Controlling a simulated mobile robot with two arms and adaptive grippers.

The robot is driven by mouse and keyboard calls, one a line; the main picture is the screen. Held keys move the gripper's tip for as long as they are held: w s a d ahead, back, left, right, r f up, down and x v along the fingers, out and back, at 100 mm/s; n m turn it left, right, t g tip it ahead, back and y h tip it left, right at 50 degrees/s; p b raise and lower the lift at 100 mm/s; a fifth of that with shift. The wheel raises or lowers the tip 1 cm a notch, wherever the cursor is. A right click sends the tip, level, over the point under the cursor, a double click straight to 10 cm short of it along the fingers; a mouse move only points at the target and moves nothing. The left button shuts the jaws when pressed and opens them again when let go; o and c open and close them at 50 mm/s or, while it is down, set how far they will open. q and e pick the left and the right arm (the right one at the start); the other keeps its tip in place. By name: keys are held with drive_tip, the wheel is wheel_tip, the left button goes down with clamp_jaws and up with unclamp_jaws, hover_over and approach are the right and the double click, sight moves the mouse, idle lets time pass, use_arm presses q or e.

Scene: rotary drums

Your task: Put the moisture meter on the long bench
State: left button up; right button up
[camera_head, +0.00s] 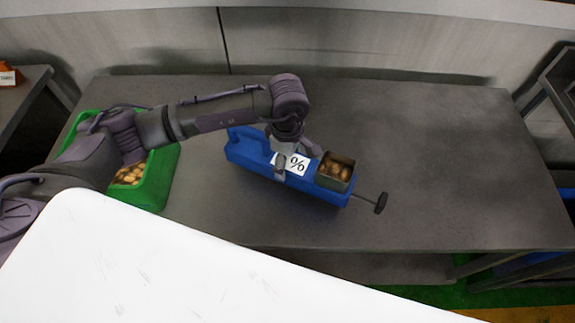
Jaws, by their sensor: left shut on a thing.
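The moisture meter (321,191) is a blue elongated device with a handle at its left end, a white "%" label, a square cup of brown kernels near its right end and a thin crank with a dark knob. It is over the middle of the long grey bench (440,160); I cannot tell whether it touches the top. My left gripper (281,160) comes down from above and is shut on the moisture meter near the label. The gripper hides part of the meter's middle. My right gripper is not in view.
A green crate (160,185) with brown kernels stands at the bench's left end, partly behind my left arm. The bench top is clear to the right. A wall panel (380,45) runs behind it. A dark rack (558,85) stands at the far right.

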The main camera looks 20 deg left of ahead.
sight(287, 170)
use_arm(q)
wheel_tip(287, 170, down, 3)
drive_tip(key=shift+p, duration=0.6)
drive_tip(key=shift+f, duration=0.4)
drive_tip(key=shift+f, duration=0.1)
drive_tip(key=o, duration=1.8)
